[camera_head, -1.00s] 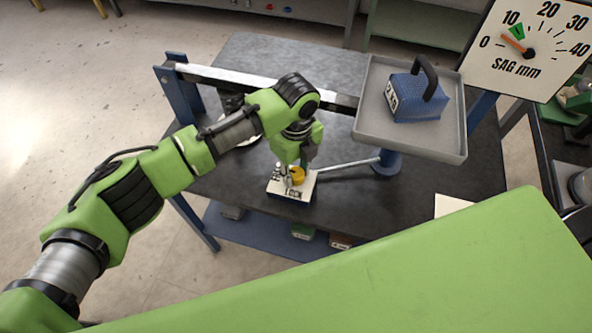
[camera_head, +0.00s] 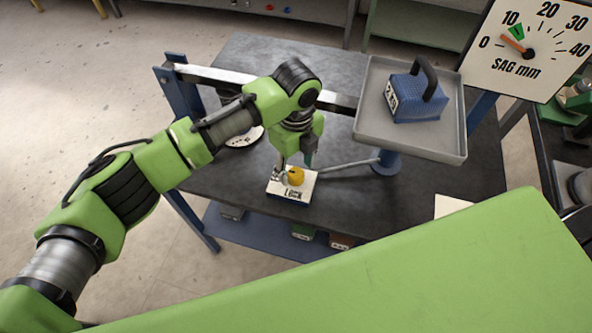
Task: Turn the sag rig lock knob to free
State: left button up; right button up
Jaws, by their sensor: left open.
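The yellow lock knob (camera_head: 296,175) sits on a small white block labelled LOCK (camera_head: 292,194) on the dark table. My left gripper (camera_head: 294,168) comes down over the block from behind, open, with its fingers beside the knob. One finger is left of the knob and the other is behind it to the right. Whether either finger touches the knob is hard to tell. The sag dial (camera_head: 529,53) at the upper right has its orange needle between 0 and 10, near a green band. My right gripper is out of view.
A grey tray (camera_head: 460,110) holds a blue weight (camera_head: 417,98) with a black handle, right of my left arm. A metal beam (camera_head: 225,79) crosses behind the arm. A thin rod (camera_head: 345,166) runs right from the block. A pale card (camera_head: 452,206) lies at the table's right front.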

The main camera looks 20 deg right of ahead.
aim_at(296, 173)
pick_arm(q)
notch_tip(296, 173, up, 9)
jog(key=shift+r, duration=0.15)
dwell(0.5)
